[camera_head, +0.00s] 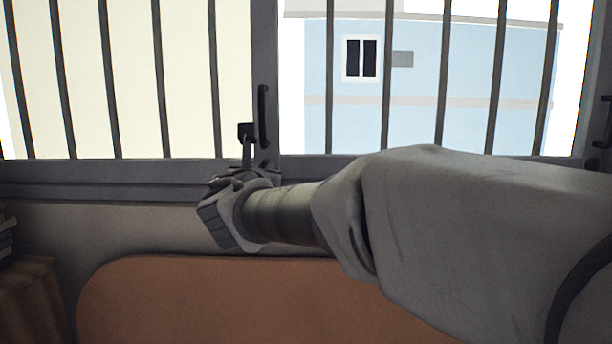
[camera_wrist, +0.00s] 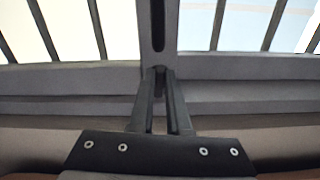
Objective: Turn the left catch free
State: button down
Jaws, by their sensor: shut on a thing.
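The left catch (camera_head: 263,112) is a dark upright handle on the window's middle post, and it also shows at the top of the wrist view (camera_wrist: 158,28). My gripper (camera_head: 247,133) reaches up to it from below, in front of the sill. In the wrist view the two fingers (camera_wrist: 158,72) converge at the catch's lower end and are shut on it. The fingertips hide part of that end. Another dark catch (camera_head: 605,122) sits at the right edge of the head view, apart from my gripper.
Dark vertical bars (camera_head: 386,80) stand across the window panes. A dark sill (camera_head: 90,178) runs below them. A brown rounded panel (camera_head: 190,300) stands below my arm. A wooden piece (camera_head: 30,295) with stacked items is at the lower left.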

jog(key=shift+d+f+m+b, duration=0.15)
jog(key=shift+f+m+b, duration=0.05)
jog(key=shift+m+b, duration=2.75)
jog(key=shift+d+f+m+b, duration=0.15)
jog(key=shift+m+b, duration=2.35)
jog(key=shift+b, duration=0.9)
jog(key=shift+d+f+m+b, duration=0.15)
jog(key=shift+f+m+b, duration=0.05)
jog(key=shift+m+b, duration=2.75)
jog(key=shift+b, duration=0.35)
jog(key=c, duration=0.9)
grip_release()
jog(key=shift+s, duration=0.1)
